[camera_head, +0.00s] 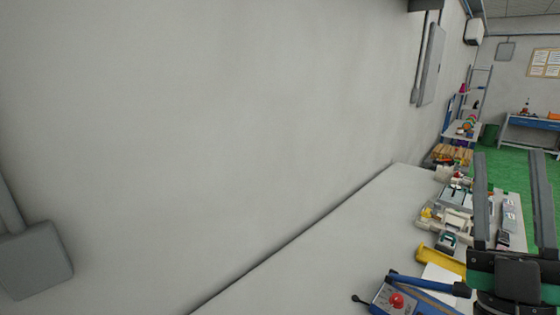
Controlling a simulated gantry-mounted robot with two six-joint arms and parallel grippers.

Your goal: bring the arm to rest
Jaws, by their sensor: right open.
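My right gripper (509,157) is at the lower right of the head view. Its two long grey fingers stand wide apart, with nothing between them that they touch. Its dark body with a green band is at the bottom right corner. It appears in front of the right side of the workbench (310,268). My left gripper is not in view.
A blue device with a red button (397,300), a yellow part (440,260) and several small machine parts crowd the bench's right side. The bench's left part is bare, along a grey wall (220,120). A green floor (510,163) lies beyond.

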